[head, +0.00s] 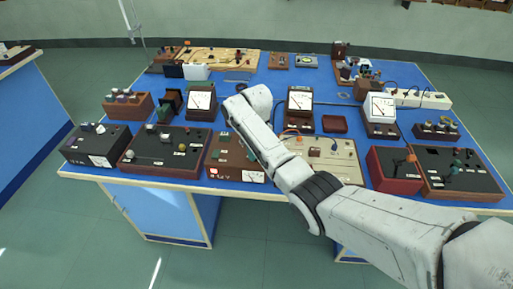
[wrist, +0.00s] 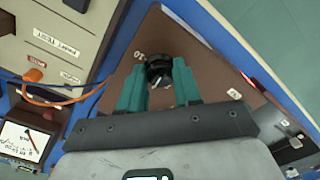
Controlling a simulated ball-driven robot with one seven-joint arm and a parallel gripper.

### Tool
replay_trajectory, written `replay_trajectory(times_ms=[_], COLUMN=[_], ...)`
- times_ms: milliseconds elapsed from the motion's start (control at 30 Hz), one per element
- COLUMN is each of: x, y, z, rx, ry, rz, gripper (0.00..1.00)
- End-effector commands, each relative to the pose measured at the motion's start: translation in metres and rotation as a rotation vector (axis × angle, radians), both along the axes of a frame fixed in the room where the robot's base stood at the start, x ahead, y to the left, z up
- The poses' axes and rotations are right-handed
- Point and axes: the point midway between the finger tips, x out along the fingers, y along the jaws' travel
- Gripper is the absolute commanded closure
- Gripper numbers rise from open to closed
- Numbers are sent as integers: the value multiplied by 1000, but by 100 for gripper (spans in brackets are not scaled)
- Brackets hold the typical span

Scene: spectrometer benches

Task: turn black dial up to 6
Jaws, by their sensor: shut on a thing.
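The black dial (wrist: 157,67) stands on a brown panel (wrist: 212,70) in the wrist view. The teal fingers of my gripper (wrist: 159,73) are on either side of it and shut on it. The dial's pointer and scale are too unclear to read.
A cream panel (head: 336,152) with an orange cable stands to the right; the plug (wrist: 34,75) shows in the wrist view. A dark box (head: 158,150) stands close on the left. Meters (head: 300,98) stand behind. The blue table (head: 245,195) has its front edge nearby.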

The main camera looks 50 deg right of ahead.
Motion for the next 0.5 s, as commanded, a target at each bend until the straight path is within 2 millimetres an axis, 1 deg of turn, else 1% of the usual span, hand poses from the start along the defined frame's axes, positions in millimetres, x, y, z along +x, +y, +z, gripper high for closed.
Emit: replay_trajectory(times_ms=[200, 500], x=[1, 1], y=[1, 1], z=[2, 1], rx=[0, -1], ry=[-2, -1], rz=[-180, -356], gripper=[97, 97])
